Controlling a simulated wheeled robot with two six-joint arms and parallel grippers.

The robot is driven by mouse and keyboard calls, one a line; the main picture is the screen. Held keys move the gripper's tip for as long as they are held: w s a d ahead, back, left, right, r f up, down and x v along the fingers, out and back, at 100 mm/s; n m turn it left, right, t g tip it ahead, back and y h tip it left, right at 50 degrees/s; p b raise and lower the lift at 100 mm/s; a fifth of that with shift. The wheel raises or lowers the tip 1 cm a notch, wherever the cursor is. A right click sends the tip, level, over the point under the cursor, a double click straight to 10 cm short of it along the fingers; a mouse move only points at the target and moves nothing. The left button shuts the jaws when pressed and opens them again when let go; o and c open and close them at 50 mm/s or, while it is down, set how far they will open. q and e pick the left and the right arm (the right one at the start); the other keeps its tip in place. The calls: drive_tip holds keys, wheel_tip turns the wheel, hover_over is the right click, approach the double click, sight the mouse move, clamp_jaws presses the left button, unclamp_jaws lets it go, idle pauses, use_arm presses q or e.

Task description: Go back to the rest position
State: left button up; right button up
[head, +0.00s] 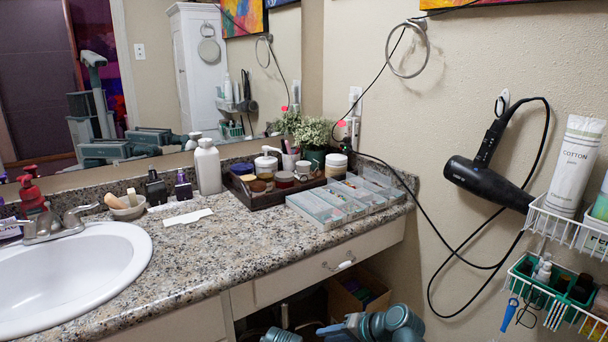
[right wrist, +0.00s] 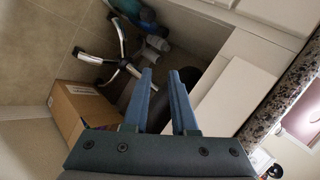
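My right gripper (head: 322,330) is at the bottom edge of the head view, low in front of the counter and below the drawer. In the right wrist view its two blue fingers (right wrist: 160,72) are apart with nothing held between them. My left gripper does not show directly in the head view. Parts of my own body show in the mirror at the left.
The granite counter (head: 250,238) holds a sink (head: 75,270), a dark tray of jars (head: 262,200) and clear boxes (head: 345,200). A hair dryer (head: 485,180) hangs on the right wall, its cord looping down. A cardboard box (right wrist: 80,108) stands under the counter.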

drive_tip(key=s+a+f+n+g+h, duration=0.1)
drive_tip(key=s+f+n+g+h, duration=0.3)
drive_tip(key=s, duration=0.3)
drive_tip(key=s+f+n+g+h, duration=0.2)
drive_tip(key=s+f+n+h, duration=0.25)
drive_tip(key=s, duration=0.35)
wheel_tip(320, 180, up, 38)
drive_tip(key=p, duration=3.7)
drive_tip(key=shift+m+h, duration=0.35)
drive_tip(key=shift+h, duration=0.1)
